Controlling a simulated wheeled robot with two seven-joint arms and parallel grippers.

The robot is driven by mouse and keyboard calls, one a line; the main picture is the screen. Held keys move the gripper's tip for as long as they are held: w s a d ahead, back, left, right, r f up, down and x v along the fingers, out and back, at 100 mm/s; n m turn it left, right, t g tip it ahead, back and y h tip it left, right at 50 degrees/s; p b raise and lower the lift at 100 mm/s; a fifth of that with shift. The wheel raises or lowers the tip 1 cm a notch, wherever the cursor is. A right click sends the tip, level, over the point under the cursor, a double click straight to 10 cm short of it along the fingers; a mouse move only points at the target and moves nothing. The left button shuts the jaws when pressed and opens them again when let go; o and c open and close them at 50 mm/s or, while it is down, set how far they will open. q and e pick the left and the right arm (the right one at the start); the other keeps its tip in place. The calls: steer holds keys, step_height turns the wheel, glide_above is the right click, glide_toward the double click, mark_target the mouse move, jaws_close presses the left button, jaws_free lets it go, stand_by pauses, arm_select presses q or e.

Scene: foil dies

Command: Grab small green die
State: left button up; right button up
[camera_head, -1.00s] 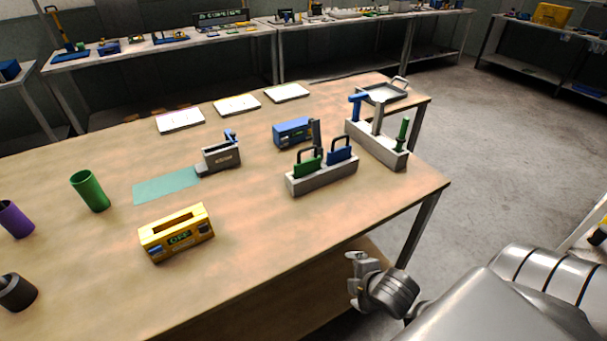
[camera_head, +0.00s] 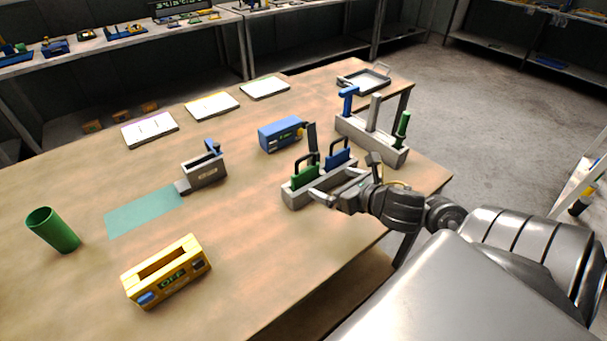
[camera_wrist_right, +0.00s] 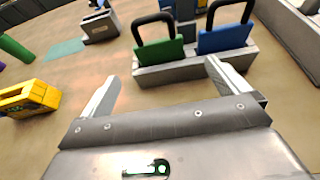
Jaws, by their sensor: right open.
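The small green die (camera_head: 304,178) with a black loop handle stands upright in a grey rack (camera_head: 295,199), beside a blue die (camera_head: 338,157) with a similar handle. My right gripper (camera_head: 345,179) is open and empty at the near side of this rack. In the right wrist view, the green die (camera_wrist_right: 160,51) is ahead of the gap between the open fingers (camera_wrist_right: 161,72), and the blue die (camera_wrist_right: 224,37) is ahead of the right finger. The fingers are not around either die. My left gripper is out of view.
A larger grey rack (camera_head: 370,139) with blue-handled and green-handled tools stands behind at the right. A blue box (camera_head: 281,135), a grey device (camera_head: 204,171), a yellow box (camera_head: 166,272) and a green cup (camera_head: 54,230) stand on the table.

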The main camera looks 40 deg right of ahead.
mark_target(308, 174)
steer(key=b+x, duration=0.5)
steer(key=x, duration=0.1)
steer(key=shift+s, duration=0.1)
steer(key=shift+w+f, duration=0.15)
steer(key=shift+w, duration=0.05)
steer(key=x, duration=0.4)
steer(key=shift+w+a+f, duration=0.1)
steer(key=shift+a+f, duration=0.1)
steer(key=shift+w+f, duration=0.1)
steer(key=shift+w, duration=0.15)
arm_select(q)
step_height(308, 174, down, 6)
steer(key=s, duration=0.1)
arm_select(e)
steer(key=shift+s, duration=0.1)
steer(key=shift+c, duration=0.3)
steer(key=c, duration=1)
